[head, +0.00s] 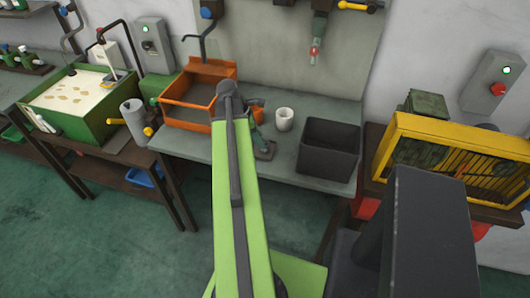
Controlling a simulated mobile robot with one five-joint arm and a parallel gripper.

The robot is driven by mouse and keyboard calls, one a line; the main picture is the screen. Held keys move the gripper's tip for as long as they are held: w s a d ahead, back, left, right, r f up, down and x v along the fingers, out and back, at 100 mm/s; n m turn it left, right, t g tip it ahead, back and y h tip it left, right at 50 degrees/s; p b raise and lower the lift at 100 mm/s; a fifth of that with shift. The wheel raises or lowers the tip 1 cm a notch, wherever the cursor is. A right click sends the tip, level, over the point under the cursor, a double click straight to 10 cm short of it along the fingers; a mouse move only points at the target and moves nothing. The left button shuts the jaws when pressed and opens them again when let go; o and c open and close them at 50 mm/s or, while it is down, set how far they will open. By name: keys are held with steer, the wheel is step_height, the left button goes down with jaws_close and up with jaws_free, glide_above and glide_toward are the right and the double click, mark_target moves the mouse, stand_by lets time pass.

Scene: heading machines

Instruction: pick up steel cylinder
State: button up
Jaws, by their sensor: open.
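I cannot make out a clear steel cylinder. A grey cylinder-shaped thing (134,121) stands at the right end of the left table, by a yellow knob; I cannot tell if it is the steel cylinder. A small whitish cup-like thing (284,119) stands on the middle bench, left of a black bin (328,149). My lime-green arm reaches up across the middle of the view and covers part of the bench. My gripper cannot be made out; the arm's far end hides what is behind it.
The grey middle bench (196,147) holds an orange tray (186,101) and a dark green tool-like thing (262,141) close beside my arm. A green tank (92,123) stands left, and a yellow-framed cage (448,158) stands right. Green floor (100,240) is clear at front left.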

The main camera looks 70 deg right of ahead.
mark_target(265, 142)
steer(key=b+x, duration=0.4)
steer(key=x, duration=0.1)
steer(key=shift+s+d+b, duration=0.15)
steer(key=shift+s+b, duration=0.1)
steer(key=shift+b, duration=0.15)
steer(key=shift+r, duration=0.15)
steer(key=shift+c, duration=0.5)
jaws_close()
